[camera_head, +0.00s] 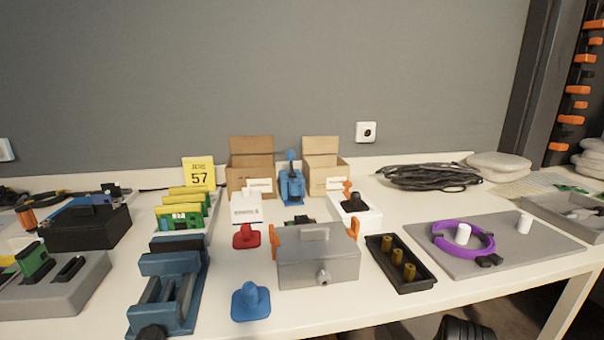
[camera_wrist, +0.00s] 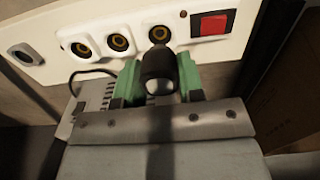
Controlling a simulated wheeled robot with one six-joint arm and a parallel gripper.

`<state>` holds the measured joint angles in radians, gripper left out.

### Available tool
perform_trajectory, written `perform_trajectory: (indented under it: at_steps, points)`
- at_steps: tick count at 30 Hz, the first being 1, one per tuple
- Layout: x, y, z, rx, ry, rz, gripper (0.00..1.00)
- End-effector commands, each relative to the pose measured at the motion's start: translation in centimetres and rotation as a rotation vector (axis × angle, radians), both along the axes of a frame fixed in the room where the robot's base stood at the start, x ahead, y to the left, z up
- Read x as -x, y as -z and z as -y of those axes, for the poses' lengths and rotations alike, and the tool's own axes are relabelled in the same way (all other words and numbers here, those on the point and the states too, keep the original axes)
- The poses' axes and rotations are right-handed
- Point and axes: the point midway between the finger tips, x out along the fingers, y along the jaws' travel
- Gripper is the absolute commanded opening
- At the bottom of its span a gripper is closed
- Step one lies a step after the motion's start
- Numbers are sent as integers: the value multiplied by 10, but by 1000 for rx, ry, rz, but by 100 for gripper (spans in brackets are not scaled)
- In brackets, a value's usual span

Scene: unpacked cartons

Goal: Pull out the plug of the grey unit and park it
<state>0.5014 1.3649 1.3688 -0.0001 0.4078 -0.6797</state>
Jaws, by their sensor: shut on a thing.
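My gripper (camera_wrist: 160,80) shows in the wrist view, its green fingers shut on a black plug (camera_wrist: 159,68). The plug's far end overlaps the lower part of the rightmost round socket (camera_wrist: 158,34) on a white socket panel (camera_wrist: 180,12). I cannot tell whether its pins are in the socket. A grey ribbed unit (camera_wrist: 92,97) is partly visible to the left of my fingers, with a dark cable (camera_wrist: 88,73) curving by it. Where that cable ends is hidden. The gripper does not show in the head view.
The panel has two more round sockets (camera_wrist: 118,43) and a red switch (camera_wrist: 209,25) right of the plug. A brown carton-like surface (camera_wrist: 290,88) is close on the right. The head view shows a crowded white table (camera_head: 350,312) with a grey box (camera_head: 318,262) and a blue vice (camera_head: 168,290).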

Motion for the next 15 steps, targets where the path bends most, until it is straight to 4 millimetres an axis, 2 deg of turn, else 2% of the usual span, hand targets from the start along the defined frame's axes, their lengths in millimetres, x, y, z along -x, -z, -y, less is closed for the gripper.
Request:
perform_trajectory:
  at_steps: [15]
  points:
    - [0, -17, 0, 0, 0, 0, 0]
